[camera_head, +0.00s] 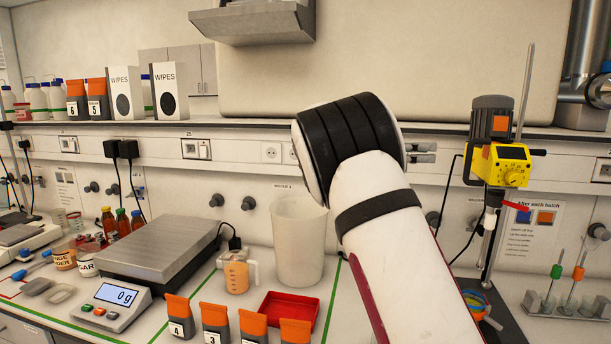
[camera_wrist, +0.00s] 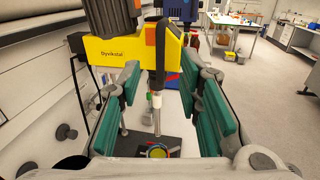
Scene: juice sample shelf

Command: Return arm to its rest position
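My arm (camera_head: 378,215) reaches across the middle of the head view, with its dark banded joint in front of the wall rail. The stirrer also stands at the right in the head view (camera_head: 501,165).
Below the arm, a beaker (camera_head: 299,240), an orange-filled jug (camera_head: 238,276), a red tray (camera_head: 289,309) and several orange-capped pouches (camera_head: 214,322) stand on the bench. A scale (camera_head: 110,304) reads 0 g. Wipes boxes (camera_head: 126,92) sit on the shelf.

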